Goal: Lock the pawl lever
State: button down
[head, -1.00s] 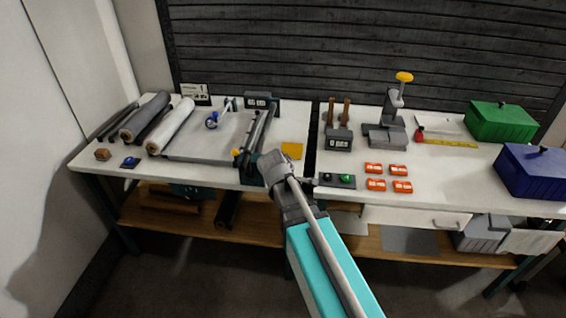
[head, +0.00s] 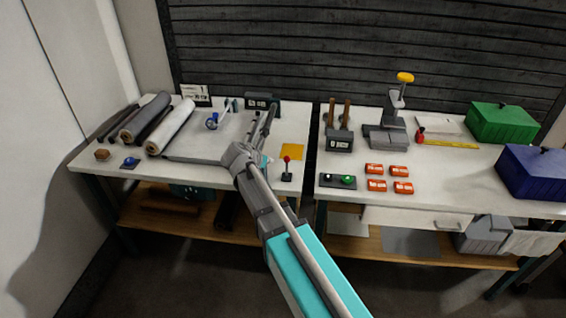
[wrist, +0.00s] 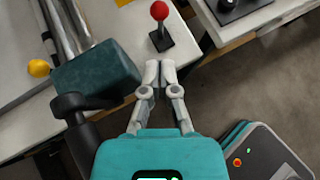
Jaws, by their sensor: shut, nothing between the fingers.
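A lever with a red ball knob (head: 287,159) stands upright on a small dark base near the front right of the left table; it is also in the wrist view (wrist: 160,12). A yellow knob (wrist: 39,68) sits left of a dark teal block (wrist: 95,80) at the end of the machine's rollers (wrist: 68,25). No label tells me which one is the pawl lever. My gripper (wrist: 160,68) is shut and empty, right of the teal block and below the red-knobbed lever in the wrist view. In the head view my arm hides the yellow knob and the fingertips.
Grey and white rolls (head: 170,126) lie at the left of the table. A yellow square (head: 292,151) lies behind the red-knobbed lever.

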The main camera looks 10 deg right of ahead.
jog(key=b, duration=0.6)
send_near(287, 167)
jog(key=w+d, duration=0.2)
jog(key=w, duration=0.1)
jog(key=shift+w+d+f, duration=0.3)
jog(key=shift+d+f, duration=0.3)
jog(key=shift+f, duration=0.05)
